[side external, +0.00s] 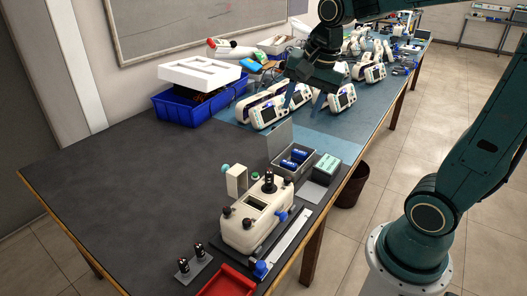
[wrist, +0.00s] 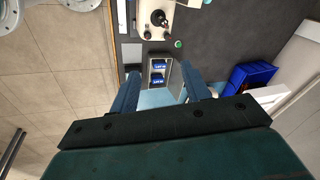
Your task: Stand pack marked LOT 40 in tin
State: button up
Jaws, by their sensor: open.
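A grey open tin (side external: 306,172) stands near the right edge of the bench, with a grey panel upright behind it. Two blue packs with white lettering (side external: 295,159) are in it. The tin (wrist: 151,64) and the packs (wrist: 159,66) also show in the wrist view, between my fingers. The lettering is too small to read surely, so I cannot tell which pack is LOT 40. My gripper (side external: 302,110) is open and empty, above the bench beyond the tin. In the wrist view my gripper (wrist: 160,70) has its two blue fingers spread apart.
White monitors (side external: 263,113) line the blue mat near my gripper. A blue bin (side external: 184,108) is at back left. The left bench is clear.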

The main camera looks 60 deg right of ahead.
jog(key=s+a+n+t, duration=0.2)
jog(key=s+a+n, duration=0.4)
jog(key=s+n, duration=0.6)
jog(key=shift+s+a+n+y, duration=0.2)
jog(key=shift+s+n+y, duration=0.15)
jog(key=shift+n, duration=0.65)
jog(key=shift+w+f, duration=0.1)
